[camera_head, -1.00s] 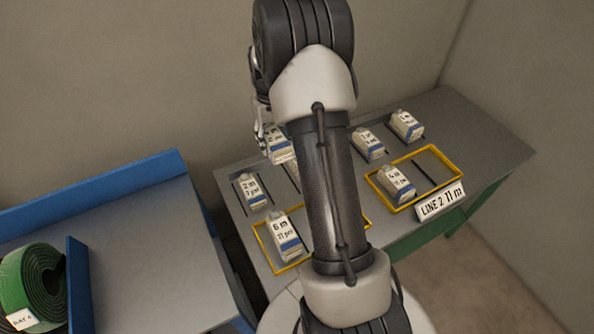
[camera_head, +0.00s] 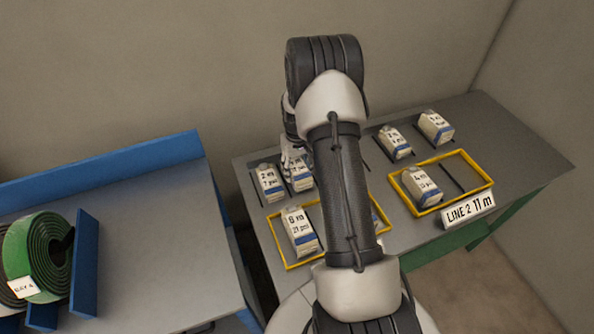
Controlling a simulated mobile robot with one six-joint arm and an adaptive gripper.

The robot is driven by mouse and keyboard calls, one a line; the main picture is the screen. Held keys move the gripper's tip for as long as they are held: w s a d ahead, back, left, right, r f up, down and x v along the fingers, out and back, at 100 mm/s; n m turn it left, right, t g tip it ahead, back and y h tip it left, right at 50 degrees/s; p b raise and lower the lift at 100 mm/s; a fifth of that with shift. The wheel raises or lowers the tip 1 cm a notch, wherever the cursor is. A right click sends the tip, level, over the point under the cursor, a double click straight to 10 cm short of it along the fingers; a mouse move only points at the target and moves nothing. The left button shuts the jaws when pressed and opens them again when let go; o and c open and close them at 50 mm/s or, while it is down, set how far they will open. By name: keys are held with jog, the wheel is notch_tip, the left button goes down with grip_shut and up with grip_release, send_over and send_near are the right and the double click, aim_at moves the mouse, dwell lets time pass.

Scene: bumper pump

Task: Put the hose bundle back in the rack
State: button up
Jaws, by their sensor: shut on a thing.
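A white hose bundle (camera_head: 302,178) with a blue band is in my gripper (camera_head: 296,160), at the back left of the grey rack table (camera_head: 520,165). My gripper is shut on it, partly hidden behind my arm. The bundle stands roughly upright beside the bundle labelled 2 m (camera_head: 269,184). I cannot tell whether its base touches the table. A bundle labelled 6 m (camera_head: 300,232) stands in the left yellow frame (camera_head: 287,266). A bundle labelled 4 m (camera_head: 421,187) stands in the right yellow frame (camera_head: 480,163), beside an empty slot.
Two more white bundles stand at the back, one at centre right (camera_head: 395,143) and one farther right (camera_head: 436,128). A sign reading LINE 2 11 m (camera_head: 470,209) is at the front. A blue-edged bench (camera_head: 160,240) with a green coil (camera_head: 38,255) is left. My arm hides the table's middle.

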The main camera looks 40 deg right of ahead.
jog(key=shift+f, duration=0.15)
jog(key=o, duration=1.4)
